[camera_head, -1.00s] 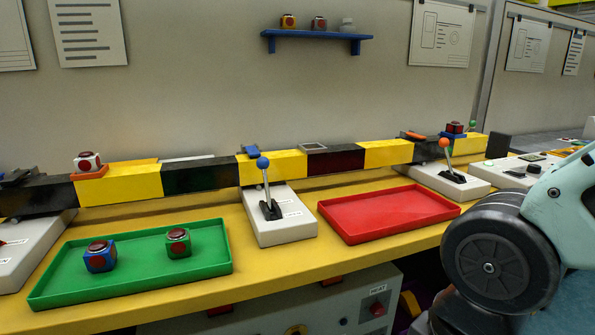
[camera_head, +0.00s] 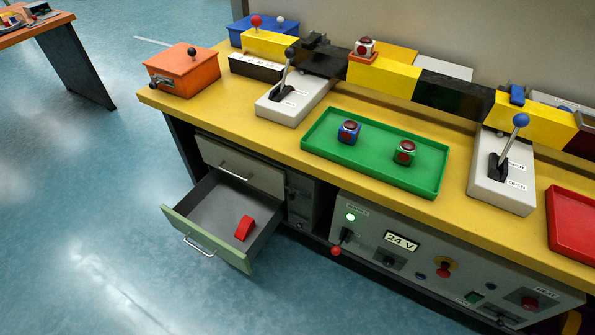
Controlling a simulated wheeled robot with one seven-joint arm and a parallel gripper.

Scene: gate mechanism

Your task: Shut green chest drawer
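The green-fronted chest drawer (camera_head: 207,240) is pulled out under the left end of the yellow workbench. Its silver handle (camera_head: 200,247) is on the front panel, facing the lower left. A red block (camera_head: 244,228) lies inside on the grey drawer floor. Above it, another drawer with a pale front (camera_head: 240,164) and a handle looks closed. My gripper is not in view now.
The workbench (camera_head: 290,145) carries an orange box (camera_head: 185,70), a green tray (camera_head: 318,146) with two button cubes, and lever units. A control panel (camera_head: 400,250) sits right of the drawers. The blue floor (camera_head: 90,220) in front and left is clear.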

